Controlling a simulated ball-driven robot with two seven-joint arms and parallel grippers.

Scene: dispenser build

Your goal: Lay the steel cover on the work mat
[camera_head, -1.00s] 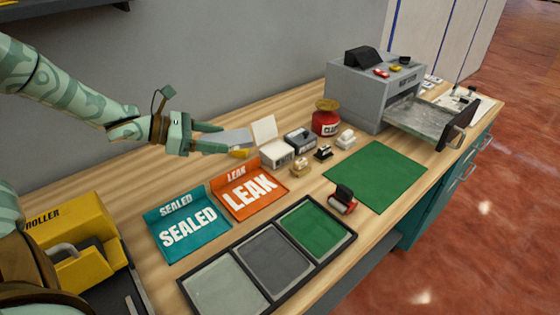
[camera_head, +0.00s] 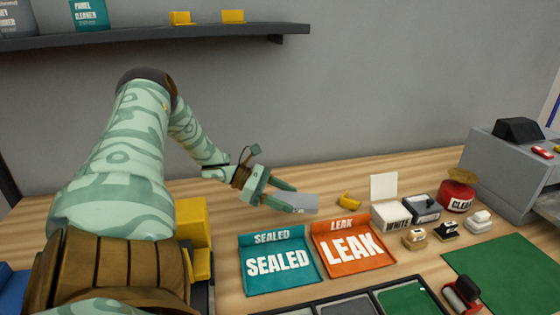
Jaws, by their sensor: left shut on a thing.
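The steel cover (camera_head: 301,202) is a small flat grey plate. My left gripper (camera_head: 291,198) is shut on one end of it, and its free end points right. It is over the back part of the bench, behind the teal SEALED tray; I cannot tell how high it is. The green work mat (camera_head: 508,272) lies flat at the lower right, partly cut off by the picture edge, and is well apart from the cover. My right gripper is out of view.
The teal SEALED tray (camera_head: 278,266) and orange LEAK tray (camera_head: 350,247) lie in front of the gripper. A yellow piece (camera_head: 349,201), a white box (camera_head: 391,213), a red CLEAR pot (camera_head: 457,196) and small stamps stand towards the mat. A shelf (camera_head: 150,41) hangs above.

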